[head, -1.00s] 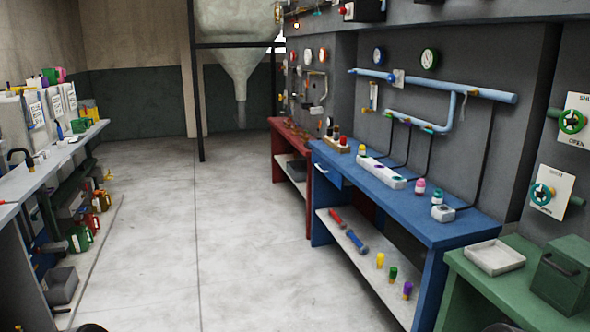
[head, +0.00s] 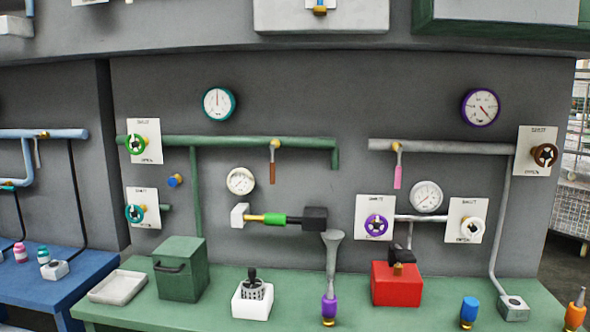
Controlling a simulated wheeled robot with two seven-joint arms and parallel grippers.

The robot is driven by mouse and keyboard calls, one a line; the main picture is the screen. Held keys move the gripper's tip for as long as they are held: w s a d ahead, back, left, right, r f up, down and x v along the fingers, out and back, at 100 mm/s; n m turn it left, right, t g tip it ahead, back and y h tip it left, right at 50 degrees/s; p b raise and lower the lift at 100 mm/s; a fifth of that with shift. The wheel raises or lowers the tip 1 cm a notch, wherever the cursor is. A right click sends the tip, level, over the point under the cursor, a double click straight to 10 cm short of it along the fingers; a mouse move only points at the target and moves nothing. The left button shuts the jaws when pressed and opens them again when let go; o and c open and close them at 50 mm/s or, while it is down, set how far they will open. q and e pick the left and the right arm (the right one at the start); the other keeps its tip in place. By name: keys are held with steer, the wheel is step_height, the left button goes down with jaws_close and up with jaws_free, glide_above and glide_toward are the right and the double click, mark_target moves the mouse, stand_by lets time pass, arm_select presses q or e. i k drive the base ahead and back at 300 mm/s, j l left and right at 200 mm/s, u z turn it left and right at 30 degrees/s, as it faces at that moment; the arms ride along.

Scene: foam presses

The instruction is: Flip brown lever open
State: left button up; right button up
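The brown lever (head: 272,172) hangs straight down from a brass valve fitting (head: 275,144) on the horizontal green pipe (head: 225,141), left of centre on the grey wall. A pink lever (head: 397,177) hangs in a similar way from the grey pipe (head: 440,147) to the right. A brown handwheel (head: 545,155) sits on a white shut/open plate at the far right. Neither of my grippers shows in the head view, and nothing touches the brown lever.
Below the lever, a green and yellow horizontal assembly (head: 275,218) projects from the wall. The green bench (head: 225,312) holds a green box (head: 180,269), a white tray (head: 117,286), a white block with a black joystick (head: 252,299), a grey funnel (head: 331,262) and a red box (head: 396,285).

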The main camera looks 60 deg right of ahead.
mark_target(272, 166)
steer(key=z, duration=1.7)
steer(key=i+l, duration=0.45)
steer(key=i, duration=0.2)
